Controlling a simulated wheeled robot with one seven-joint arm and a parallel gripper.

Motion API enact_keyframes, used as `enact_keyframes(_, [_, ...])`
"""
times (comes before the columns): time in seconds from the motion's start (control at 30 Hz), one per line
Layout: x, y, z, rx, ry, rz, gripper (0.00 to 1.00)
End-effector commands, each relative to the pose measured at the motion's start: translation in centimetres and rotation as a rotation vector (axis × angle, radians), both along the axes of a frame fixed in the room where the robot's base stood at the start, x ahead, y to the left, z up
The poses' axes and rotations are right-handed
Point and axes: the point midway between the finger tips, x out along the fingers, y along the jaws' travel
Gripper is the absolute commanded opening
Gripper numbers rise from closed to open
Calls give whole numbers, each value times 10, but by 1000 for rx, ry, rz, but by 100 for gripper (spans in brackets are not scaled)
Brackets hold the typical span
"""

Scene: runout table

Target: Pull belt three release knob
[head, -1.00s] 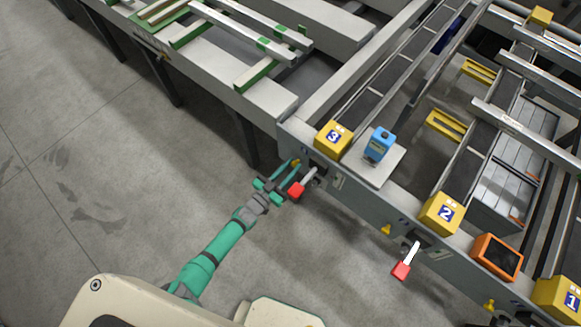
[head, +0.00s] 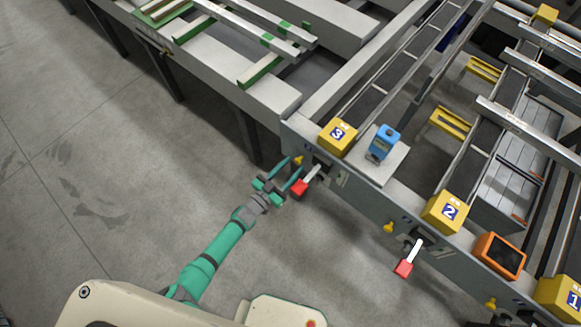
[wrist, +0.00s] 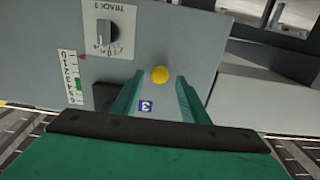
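The belt three release knob is a small yellow ball (head: 298,160) on the grey front panel, below the yellow box marked 3 (head: 337,136). In the wrist view the knob (wrist: 160,75) sits between and just beyond the fingertips, with a small blue "3" label (wrist: 146,105) below it. My gripper (head: 294,166) is open, with its teal fingers pointing at the panel. In the wrist view the gripper (wrist: 158,88) has one finger on each side of the knob's line, with nothing held. I cannot tell whether a fingertip touches the panel.
A red-handled lever (head: 307,180) juts out close to the right of my gripper. In the wrist view a track dial (wrist: 107,32) and a scale (wrist: 71,77) are on the panel. Another yellow knob (head: 389,227) and red-handled lever (head: 409,258) are further right. Floor to the left is clear.

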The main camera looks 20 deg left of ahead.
Motion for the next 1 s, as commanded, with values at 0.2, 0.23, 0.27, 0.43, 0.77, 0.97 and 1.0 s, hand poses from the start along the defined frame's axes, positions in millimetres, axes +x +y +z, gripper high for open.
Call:
enact_keyframes(0.2, [-3, 2, 0, 0, 0, 1, 41])
enact_keyframes(0.23, [-5, 3, 0, 0, 0, 2, 41])
enact_keyframes(0.27, [-7, 5, 0, 0, 0, 4, 41])
enact_keyframes(0.43, [-30, 16, 0, 1, 0, 4, 41])
enact_keyframes(0.77, [-82, 39, 0, 1, 0, 3, 41])
enact_keyframes(0.97, [-96, 45, 0, 0, 0, 2, 41])
enact_keyframes(1.0, [-98, 45, 0, 0, 0, 1, 41])
